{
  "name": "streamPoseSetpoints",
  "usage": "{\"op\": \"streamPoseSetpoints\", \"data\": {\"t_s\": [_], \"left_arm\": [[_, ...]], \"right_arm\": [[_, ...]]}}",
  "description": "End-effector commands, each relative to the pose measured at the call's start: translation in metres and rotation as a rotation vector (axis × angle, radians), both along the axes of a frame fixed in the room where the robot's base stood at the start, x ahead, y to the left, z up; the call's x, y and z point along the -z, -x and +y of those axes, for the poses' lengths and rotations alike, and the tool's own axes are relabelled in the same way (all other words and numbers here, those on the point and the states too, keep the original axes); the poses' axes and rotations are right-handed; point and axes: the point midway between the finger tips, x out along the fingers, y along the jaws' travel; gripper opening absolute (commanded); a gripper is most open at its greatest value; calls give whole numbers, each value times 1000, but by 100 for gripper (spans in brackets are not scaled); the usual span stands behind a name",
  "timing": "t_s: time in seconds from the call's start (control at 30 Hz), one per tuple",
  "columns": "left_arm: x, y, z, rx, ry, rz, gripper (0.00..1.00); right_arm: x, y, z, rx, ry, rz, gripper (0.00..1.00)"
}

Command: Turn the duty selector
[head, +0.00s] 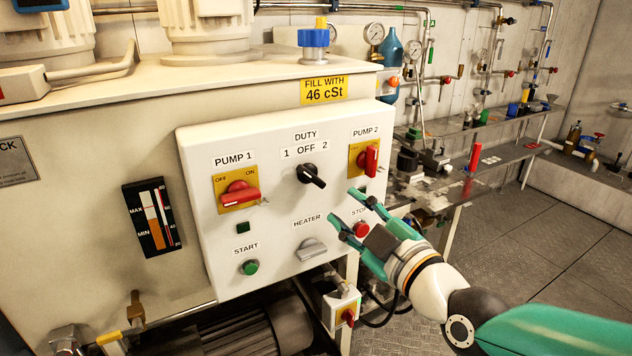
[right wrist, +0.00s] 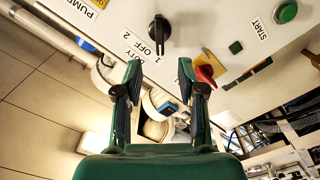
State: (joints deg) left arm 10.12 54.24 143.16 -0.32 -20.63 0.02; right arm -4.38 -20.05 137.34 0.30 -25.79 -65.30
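The duty selector is a black rotary knob (head: 311,176) on the white control panel (head: 290,215), below the labels 1, OFF and 2. Its bar slants from upper left to lower right in the head view. In the right wrist view the knob (right wrist: 158,36) is at the top middle, with one end beside the 1 label. Which setting it marks I cannot tell for sure. My right gripper (head: 343,204) is open and empty, below and right of the knob, apart from it. Its two fingers (right wrist: 159,66) show spread in the right wrist view. My left gripper is not in view.
The red pump 1 switch (head: 240,196) is left of the knob and the red pump 2 switch (head: 371,158) right of it. The heater knob (head: 311,249), green start button (head: 249,267) and red stop button (head: 361,229) are below. A metal bench (head: 500,160) stands behind at right.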

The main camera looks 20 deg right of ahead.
Motion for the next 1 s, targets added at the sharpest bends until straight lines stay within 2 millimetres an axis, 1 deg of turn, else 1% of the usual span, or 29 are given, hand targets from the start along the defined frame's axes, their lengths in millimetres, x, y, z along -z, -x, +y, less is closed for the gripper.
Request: {"op": "streamPoseSetpoints", "data": {"t_s": [0.03, 0.3, 0.5, 0.6, 0.7, 0.97, 1.0], "left_arm": [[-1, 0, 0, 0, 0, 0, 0], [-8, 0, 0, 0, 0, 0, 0], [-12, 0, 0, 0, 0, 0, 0], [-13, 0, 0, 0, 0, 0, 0], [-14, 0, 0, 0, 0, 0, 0], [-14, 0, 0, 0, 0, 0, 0], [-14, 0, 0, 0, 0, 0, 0]], "right_arm": [[0, -12, 1, -1, 0, 5, 40], [0, -67, 5, 1, -1, 4, 40], [-1, -97, 7, 1, 0, 2, 40], [0, -105, 8, 1, 0, 1, 40], [0, -109, 8, 1, 0, 1, 40], [0, -110, 9, 1, 0, 1, 40], [0, -110, 9, 1, 0, 1, 36]]}}
